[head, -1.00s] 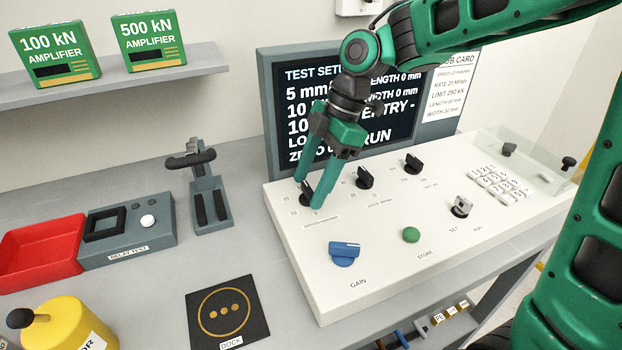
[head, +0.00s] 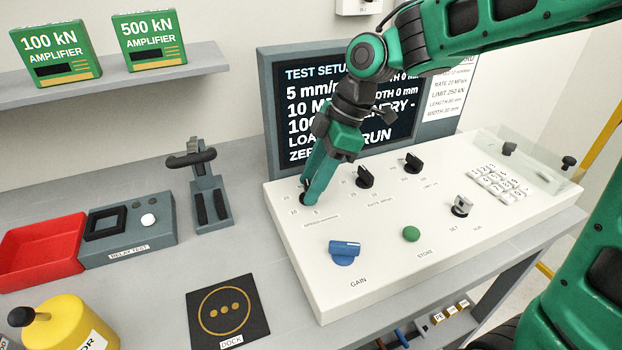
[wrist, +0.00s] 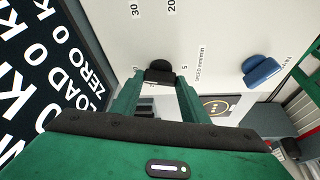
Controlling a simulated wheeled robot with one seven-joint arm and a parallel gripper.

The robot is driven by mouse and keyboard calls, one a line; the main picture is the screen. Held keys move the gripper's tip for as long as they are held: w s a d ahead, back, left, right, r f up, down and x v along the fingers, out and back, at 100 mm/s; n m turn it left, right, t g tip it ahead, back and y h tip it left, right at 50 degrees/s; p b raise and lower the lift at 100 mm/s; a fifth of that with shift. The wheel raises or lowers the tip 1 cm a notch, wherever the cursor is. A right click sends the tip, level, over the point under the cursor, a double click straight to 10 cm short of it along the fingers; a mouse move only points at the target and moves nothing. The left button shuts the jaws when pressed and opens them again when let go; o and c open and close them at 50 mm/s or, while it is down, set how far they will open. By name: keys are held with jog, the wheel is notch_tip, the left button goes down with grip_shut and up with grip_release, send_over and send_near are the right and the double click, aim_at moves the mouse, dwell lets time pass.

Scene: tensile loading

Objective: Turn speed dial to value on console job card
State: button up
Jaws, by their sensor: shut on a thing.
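The black speed dial (wrist: 160,70) sits between my fingertips in the wrist view, at the console's left end. In the head view, my gripper (head: 308,196) reaches down to it, with fingers overlapping and hiding most of the knob. My gripper is shut on the dial. The numbers 30, 20 and 5 show around it in the wrist view; the pointer's exact setting is unclear. The job card (head: 447,95) is right of the screen (head: 290,100), partly covered by my arm; its speed value is unreadable. The screen's first value line reads 5 mm/min, partly covered.
The white console (head: 295,260) also carries two more black dials (head: 365,178) (head: 412,164), a blue gain knob (head: 344,252), a green store button (head: 411,234), a key switch (head: 461,206) and a keypad (head: 497,180).

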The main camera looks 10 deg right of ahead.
jog(key=m+t, duration=0.2)
jog(key=m, duration=0.3)
jog(key=shift+r+m, duration=0.15)
jog(key=shift+m, duration=0.15)
jog(key=shift+a+m+t+h, duration=0.1)
jog(key=shift+m+t+h, duration=0.5)
jog(key=shift+m, duration=1.1)
jog(key=o, duration=0.8)
jog(key=shift+o, duration=1.3)
jog(key=shift+s, duration=0.1)
jog(key=v, duration=1)
jog(key=shift+r, duration=0.2)
jog(key=shift+s, duration=0.2)
